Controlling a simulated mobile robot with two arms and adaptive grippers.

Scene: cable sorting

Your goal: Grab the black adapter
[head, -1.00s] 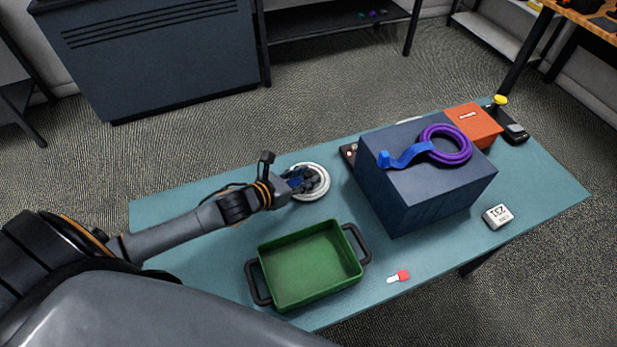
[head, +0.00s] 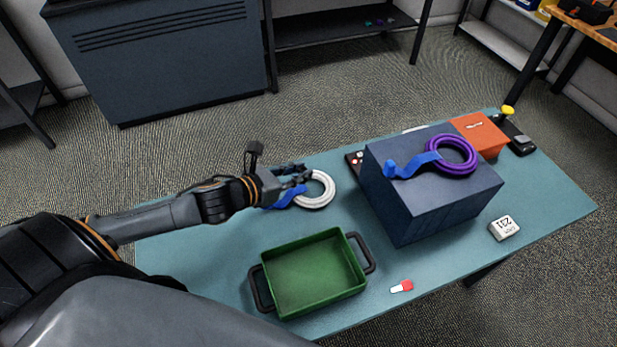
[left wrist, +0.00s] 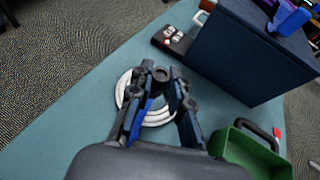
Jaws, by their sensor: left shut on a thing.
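My left gripper (head: 294,178) is at the left side of a white cable coil (head: 328,192) with a blue strap (head: 290,197). It is shut on the coil at its strap. In the left wrist view, the coil (left wrist: 124,92) shows behind and between the fingers (left wrist: 160,108), with blue beside the left finger. I cannot tell whether the coil is off the table. No thing is clearly a black adapter. A black device (head: 522,146) lies at the table's far right end, and a dark panel with buttons (head: 354,158) is partly hidden behind the blue box. My right gripper is out of view.
A large blue box (head: 425,205) carries a purple cable coil (head: 473,164). An orange box (head: 482,131) stands behind it. A green tray (head: 310,275) is empty at the front. A red-and-white piece (head: 402,287) and a white labelled block (head: 504,228) lie on the teal table (head: 195,250).

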